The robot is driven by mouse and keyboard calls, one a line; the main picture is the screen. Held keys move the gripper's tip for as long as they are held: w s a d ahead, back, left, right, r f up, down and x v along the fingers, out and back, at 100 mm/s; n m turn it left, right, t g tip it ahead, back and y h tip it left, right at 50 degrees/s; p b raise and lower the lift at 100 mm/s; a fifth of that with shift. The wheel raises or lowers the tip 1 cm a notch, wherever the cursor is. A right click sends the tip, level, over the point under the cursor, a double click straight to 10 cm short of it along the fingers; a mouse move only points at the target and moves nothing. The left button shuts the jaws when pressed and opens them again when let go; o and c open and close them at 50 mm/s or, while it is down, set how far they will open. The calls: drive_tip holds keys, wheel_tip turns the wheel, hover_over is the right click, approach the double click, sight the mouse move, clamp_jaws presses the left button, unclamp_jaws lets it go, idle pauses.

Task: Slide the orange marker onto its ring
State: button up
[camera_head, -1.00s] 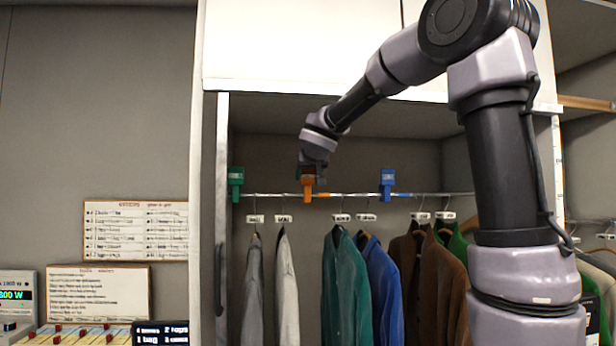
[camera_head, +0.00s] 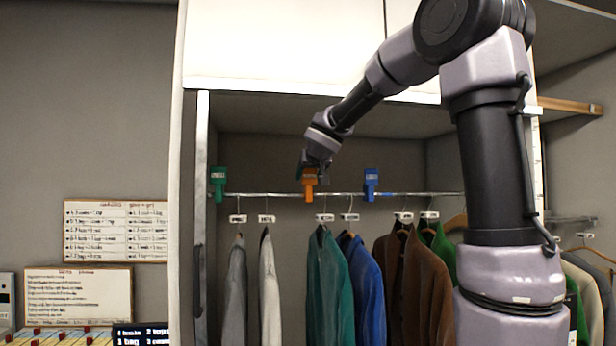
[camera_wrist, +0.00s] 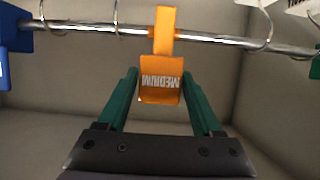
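The orange marker (camera_head: 309,182) hangs on the metal rail (camera_head: 270,194) between the green marker (camera_head: 218,178) and the blue marker (camera_head: 371,180). In the wrist view the orange marker (camera_wrist: 161,80) shows the word MEDIUM upside down, and its upper part is over the rail. My gripper (camera_wrist: 161,82) has its two green fingers on either side of the marker's lower block, close against it.
Jackets hang below the rail: grey ones at left, a teal jacket (camera_head: 327,280) and a blue jacket (camera_head: 365,290) in the middle, brown ones (camera_head: 425,280) at right. White tags hang by the hooks. The cabinet's left edge (camera_head: 202,220) and upper panel (camera_head: 290,45) frame the opening.

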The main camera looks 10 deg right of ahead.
drive_tip(key=shift+o, duration=0.9)
drive_tip(key=shift+s+r, duration=0.1)
drive_tip(key=v, duration=0.4)
drive_tip(key=shift+r, duration=0.1)
drive_tip(key=s, duration=1.2)
drive_tip(key=shift+s+a, duration=0.2)
drive_tip(key=shift+s, duration=0.15)
